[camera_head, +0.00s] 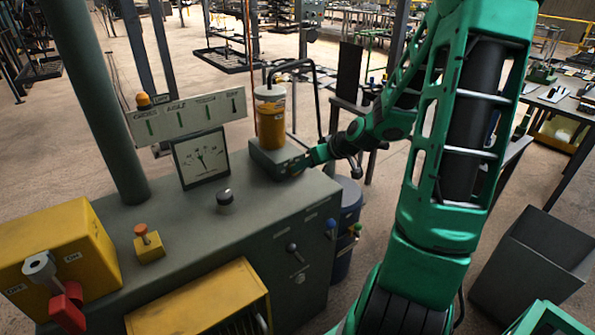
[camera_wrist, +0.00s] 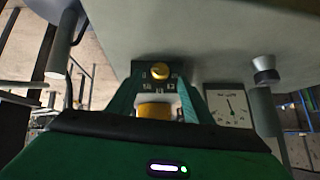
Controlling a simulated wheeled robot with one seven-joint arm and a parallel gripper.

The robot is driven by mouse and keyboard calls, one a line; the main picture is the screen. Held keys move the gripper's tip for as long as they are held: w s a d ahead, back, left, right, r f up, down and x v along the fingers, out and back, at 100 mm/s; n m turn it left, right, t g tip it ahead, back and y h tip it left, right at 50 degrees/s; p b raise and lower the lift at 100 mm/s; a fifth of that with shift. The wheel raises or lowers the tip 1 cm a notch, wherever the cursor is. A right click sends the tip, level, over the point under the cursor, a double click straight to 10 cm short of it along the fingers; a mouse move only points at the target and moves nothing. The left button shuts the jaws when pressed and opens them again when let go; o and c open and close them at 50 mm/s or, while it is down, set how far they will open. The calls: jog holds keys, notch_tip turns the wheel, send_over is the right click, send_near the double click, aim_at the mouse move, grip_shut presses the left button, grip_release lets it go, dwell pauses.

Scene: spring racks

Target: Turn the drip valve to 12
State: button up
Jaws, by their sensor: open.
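The drip valve shows in the wrist view as a round brass knob (camera_wrist: 160,71) on a dark plate with small pale numbers, too small to read surely. Its pointer setting cannot be told. My gripper (camera_wrist: 161,78) is open, with one green finger on each side of the knob; contact cannot be told. In the head view my gripper (camera_head: 309,159) is at the front of the grey box (camera_head: 268,152) under the amber oil reservoir (camera_head: 270,118), and the knob is largely hidden there. The reservoir also appears between the fingers in the wrist view (camera_wrist: 155,110).
A dial gauge (camera_head: 201,158) and a black knob (camera_head: 225,201) stand left of the box on the grey bench (camera_head: 185,225). A labelled sign panel (camera_head: 188,118), a yellow switch box (camera_head: 62,258) and an orange-topped button (camera_head: 148,241) are farther left. A black hose arches over the reservoir.

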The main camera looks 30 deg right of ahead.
jog(key=shift+x, duration=2.45)
jog(key=c, duration=1.1)
